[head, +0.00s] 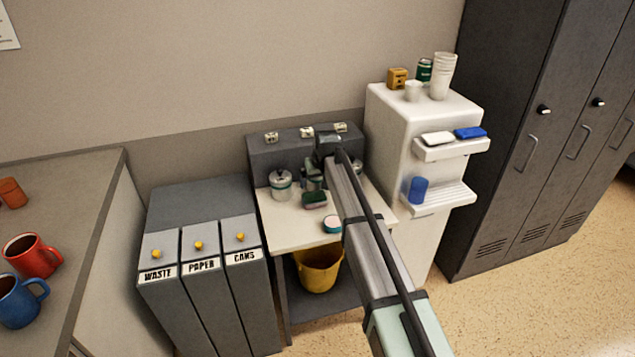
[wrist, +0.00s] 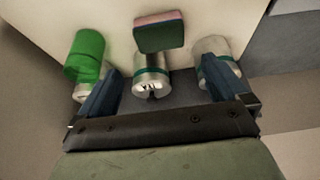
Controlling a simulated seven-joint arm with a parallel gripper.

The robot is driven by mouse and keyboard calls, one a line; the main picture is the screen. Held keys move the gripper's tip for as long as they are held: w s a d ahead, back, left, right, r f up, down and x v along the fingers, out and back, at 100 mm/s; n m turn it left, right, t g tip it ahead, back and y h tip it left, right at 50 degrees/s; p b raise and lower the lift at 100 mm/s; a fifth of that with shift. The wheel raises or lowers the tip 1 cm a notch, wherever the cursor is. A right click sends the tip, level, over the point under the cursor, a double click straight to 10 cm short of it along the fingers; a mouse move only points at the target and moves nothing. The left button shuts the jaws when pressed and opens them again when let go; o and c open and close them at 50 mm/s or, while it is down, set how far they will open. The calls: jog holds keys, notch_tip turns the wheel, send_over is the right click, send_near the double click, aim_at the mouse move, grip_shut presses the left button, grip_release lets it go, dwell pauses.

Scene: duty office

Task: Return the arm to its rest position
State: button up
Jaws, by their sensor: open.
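My arm reaches away over a small cream-topped table (head: 285,222), and my gripper (wrist: 156,78) is at its far end near the back of the table. In the wrist view its two blue fingers are apart, with a silver canister with a teal band (wrist: 152,72) showing between them; I cannot tell whether it touches either finger. A second silver canister (wrist: 222,60) shows by the right finger and a green cylinder (wrist: 84,55) by the left finger. In the head view the fingertips are hidden behind the wrist.
A dark grey case (head: 262,158) stands behind. A white shelf unit (head: 390,130) is close on the right, labelled bins (head: 200,262) on the left, a yellow bucket (head: 318,272) below.

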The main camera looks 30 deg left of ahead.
dwell(0.4)
